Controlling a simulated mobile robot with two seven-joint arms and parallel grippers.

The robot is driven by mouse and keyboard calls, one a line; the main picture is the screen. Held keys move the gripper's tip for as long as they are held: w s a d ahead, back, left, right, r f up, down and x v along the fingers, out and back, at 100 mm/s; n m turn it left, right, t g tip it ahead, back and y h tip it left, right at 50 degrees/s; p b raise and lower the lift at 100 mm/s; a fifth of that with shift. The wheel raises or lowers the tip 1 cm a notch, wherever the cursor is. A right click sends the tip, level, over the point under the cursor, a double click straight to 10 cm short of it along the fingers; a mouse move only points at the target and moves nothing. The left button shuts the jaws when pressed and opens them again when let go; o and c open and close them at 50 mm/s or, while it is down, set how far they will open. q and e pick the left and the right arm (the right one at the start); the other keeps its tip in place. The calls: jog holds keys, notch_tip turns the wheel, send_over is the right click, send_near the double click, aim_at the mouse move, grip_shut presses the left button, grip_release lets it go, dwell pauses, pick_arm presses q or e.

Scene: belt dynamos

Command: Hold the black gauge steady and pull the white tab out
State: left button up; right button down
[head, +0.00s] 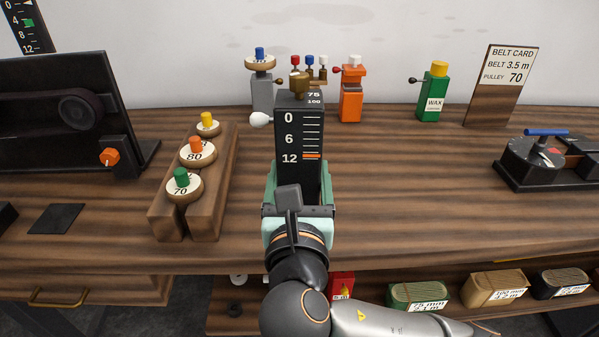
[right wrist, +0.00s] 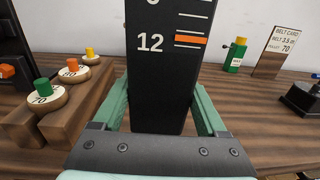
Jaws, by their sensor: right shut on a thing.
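The black gauge (head: 299,140) stands upright near the middle of the bench, marked 0, 6 and 12 in white, with an orange line level with the 12. The white tab (head: 261,120) sticks out of its upper left side, with a rounded end. My right gripper (head: 299,180) is shut on the lower part of the gauge, one green finger on each side. The right wrist view shows the gauge (right wrist: 160,65) between the fingers, its top and the white tab out of frame. The gripper hides the gauge's foot in the head view. My left gripper is not in view.
A wooden rack (head: 215,180) with numbered pulleys stands left of the gauge. An orange bottle (head: 351,95), a green wax bottle (head: 432,95) and a belt card (head: 500,88) stand behind. A black device with a blue handle (head: 546,133) is at right. The bench right of the gauge is clear.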

aim_at(299, 175)
jog(key=w+f, duration=0.2)
jog(key=shift+w+b, duration=0.3)
jog(key=shift+w+d+f+b, duration=0.1)
jog(key=shift+w+f+b, duration=0.55)
jog(key=shift+w+f, duration=1.1)
jog(key=shift+w+d+f+b, duration=0.1)
jog(key=shift+w+f+b, duration=0.5)
jog(key=shift+w+f, duration=1.1)
jog(key=shift+w+f+b, duration=0.65)
jog(key=shift+w+f, duration=0.6)
jog(key=shift+w, duration=0.95)
jog(key=shift+f, duration=0.65)
jog(key=shift+p, duration=0.55)
